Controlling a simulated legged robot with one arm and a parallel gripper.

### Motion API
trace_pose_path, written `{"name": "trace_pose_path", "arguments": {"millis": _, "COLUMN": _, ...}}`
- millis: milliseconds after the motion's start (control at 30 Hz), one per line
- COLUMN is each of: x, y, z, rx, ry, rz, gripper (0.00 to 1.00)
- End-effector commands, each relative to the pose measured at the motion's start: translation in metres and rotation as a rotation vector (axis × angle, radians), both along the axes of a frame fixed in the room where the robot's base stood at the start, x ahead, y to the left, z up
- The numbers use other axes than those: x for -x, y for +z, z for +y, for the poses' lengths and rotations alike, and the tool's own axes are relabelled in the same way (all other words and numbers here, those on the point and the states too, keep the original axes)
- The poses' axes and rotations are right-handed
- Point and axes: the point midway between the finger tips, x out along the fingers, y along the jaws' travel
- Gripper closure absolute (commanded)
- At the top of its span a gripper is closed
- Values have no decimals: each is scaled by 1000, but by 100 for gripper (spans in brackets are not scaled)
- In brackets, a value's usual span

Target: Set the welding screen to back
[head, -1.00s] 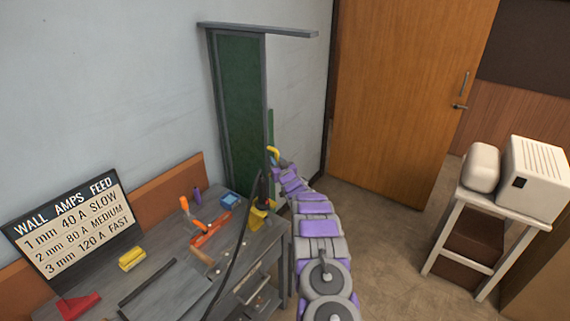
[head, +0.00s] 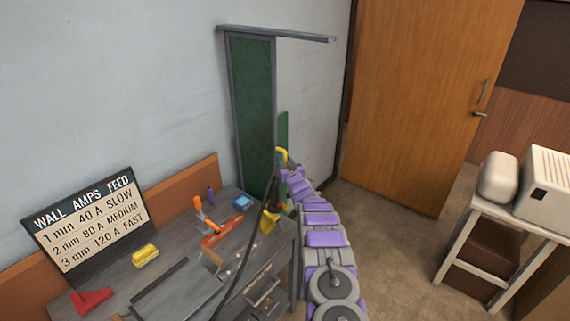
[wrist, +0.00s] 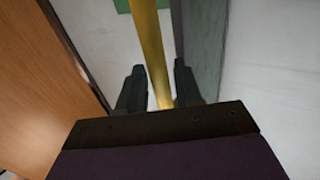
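The welding screen (head: 254,115) is a tall dark green panel in a grey frame, standing against the wall under a grey top rail (head: 275,33). A narrow green strip (head: 282,130) shows to the right of its frame. A yellow handle bar (head: 281,153) is beside the screen's right edge, at the end of my arm. In the wrist view the yellow bar (wrist: 150,45) runs between the two dark fingers of my gripper (wrist: 160,85). The fingers are apart, with a gap visible on the bar's right side. Contact on the left is unclear.
A grey workbench (head: 180,285) with tools, a yellow block (head: 145,256) and a settings board (head: 90,225) stands at the lower left. A wooden door (head: 420,100) is at the right.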

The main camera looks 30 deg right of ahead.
Motion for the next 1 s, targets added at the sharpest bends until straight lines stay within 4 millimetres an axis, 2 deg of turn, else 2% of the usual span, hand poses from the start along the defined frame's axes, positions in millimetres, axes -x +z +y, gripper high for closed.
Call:
{"name": "trace_pose_path", "arguments": {"millis": 467, "x": 5, "y": 4, "z": 2, "rx": 2, "ry": 2, "rz": -5, "gripper": 60}}
{"name": "trace_pose_path", "arguments": {"millis": 1000, "x": 48, "y": 4, "z": 10, "rx": 1, "ry": 1, "rz": -4, "gripper": 60}}
